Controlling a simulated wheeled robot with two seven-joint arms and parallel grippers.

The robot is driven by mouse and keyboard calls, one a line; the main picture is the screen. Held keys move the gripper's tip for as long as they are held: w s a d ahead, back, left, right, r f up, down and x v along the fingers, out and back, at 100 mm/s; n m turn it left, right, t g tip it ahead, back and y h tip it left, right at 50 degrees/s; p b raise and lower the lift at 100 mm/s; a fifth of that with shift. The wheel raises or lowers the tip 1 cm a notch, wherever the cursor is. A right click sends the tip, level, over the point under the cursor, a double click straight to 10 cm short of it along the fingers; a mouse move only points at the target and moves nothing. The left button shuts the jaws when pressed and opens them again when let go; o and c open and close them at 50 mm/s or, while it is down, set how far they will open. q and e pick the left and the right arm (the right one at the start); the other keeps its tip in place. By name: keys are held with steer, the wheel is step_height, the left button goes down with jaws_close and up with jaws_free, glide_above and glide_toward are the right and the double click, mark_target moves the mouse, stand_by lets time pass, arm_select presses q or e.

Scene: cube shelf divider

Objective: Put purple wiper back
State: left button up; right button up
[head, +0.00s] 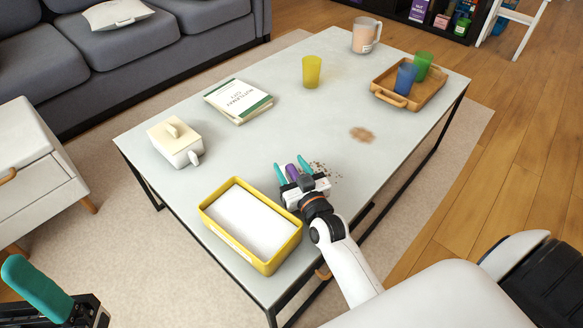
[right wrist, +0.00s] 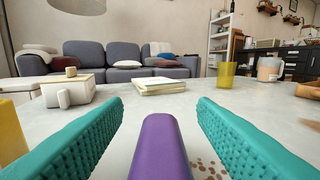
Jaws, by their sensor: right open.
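The purple wiper (head: 292,172) is on the grey table, beside some brown crumbs (head: 335,172). My right gripper (head: 292,170) is open with its teal fingers on either side of the wiper. In the right wrist view the purple wiper (right wrist: 160,148) lies between the two fingers, with a gap visible on each side. The wiper's lower part is hidden by the gripper in the head view. My left gripper (head: 38,288) shows only partly at the lower left, with one teal finger, away from the table.
A yellow box (head: 268,268) with white contents stands left of my right gripper, close to it. A white lidded pot (head: 174,145), a book (head: 238,98), a yellow cup (head: 311,71), a jug (head: 363,37) and a wooden tray (head: 425,92) with cups stand farther back. A brown stain (head: 362,134) marks the table (head: 330,115).

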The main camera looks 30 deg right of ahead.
mark_target(292, 168)
steer(key=shift+r, duration=3.75)
steer(key=shift+s+f, duration=0.1)
